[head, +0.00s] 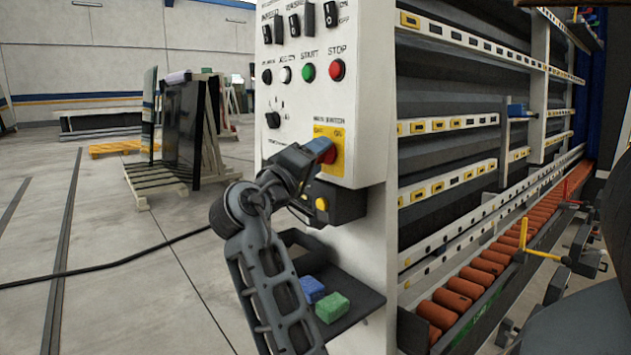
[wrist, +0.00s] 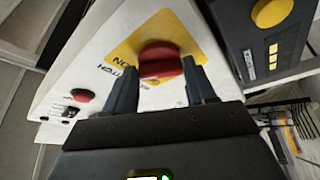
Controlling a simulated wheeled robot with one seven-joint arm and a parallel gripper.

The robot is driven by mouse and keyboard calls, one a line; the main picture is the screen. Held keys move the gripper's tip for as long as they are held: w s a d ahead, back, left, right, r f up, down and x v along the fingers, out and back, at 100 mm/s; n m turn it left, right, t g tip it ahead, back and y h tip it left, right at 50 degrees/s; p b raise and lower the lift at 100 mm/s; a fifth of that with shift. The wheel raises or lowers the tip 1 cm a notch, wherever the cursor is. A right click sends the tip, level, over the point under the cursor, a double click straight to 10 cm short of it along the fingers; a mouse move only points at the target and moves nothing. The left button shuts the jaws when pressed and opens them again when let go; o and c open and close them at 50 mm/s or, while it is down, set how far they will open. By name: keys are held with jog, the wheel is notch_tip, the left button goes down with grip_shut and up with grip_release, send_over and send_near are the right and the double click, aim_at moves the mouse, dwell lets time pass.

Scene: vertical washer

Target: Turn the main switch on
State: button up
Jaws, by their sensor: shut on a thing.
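The main switch is a red knob (head: 329,156) on a yellow plate (head: 336,132), low on the white control panel (head: 360,85). In the wrist view the red knob (wrist: 160,58) sits between my two fingers, with the yellow plate (wrist: 187,24) behind it and dark lettering beside it. My gripper (head: 320,149) is at the switch in the head view. In the wrist view my gripper (wrist: 160,70) is shut on the knob, one finger on each side. The fingers partly hide the plate's lettering. I cannot tell which position the knob points to.
Above are a red stop button (head: 337,70), a green start button (head: 308,72) and black rocker switches (head: 330,14). A dark box with a yellow button (head: 321,203) sits just below my gripper. A shelf (head: 352,300) holds a blue block (head: 312,289) and a green block (head: 332,308).

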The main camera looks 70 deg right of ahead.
jog(key=m+b, duration=0.1)
jog(key=f+m+b, duration=0.1)
jog(key=b, duration=0.1)
jog(key=shift+g, duration=0.4)
jog(key=shift+w+r+m+b, duration=0.1)
jog(key=shift+r+m+b, duration=0.05)
jog(key=shift+m+b, duration=0.65)
jog(key=shift+r+g+h, duration=0.1)
jog(key=shift+g+h, duration=0.2)
jog(key=shift+g, duration=0.1)
jog(key=o, duration=1)
jog(key=shift+o, duration=0.2)
jog(key=v, duration=0.7)
jog(key=shift+a, duration=0.35)
jog(key=shift+w, duration=0.1)
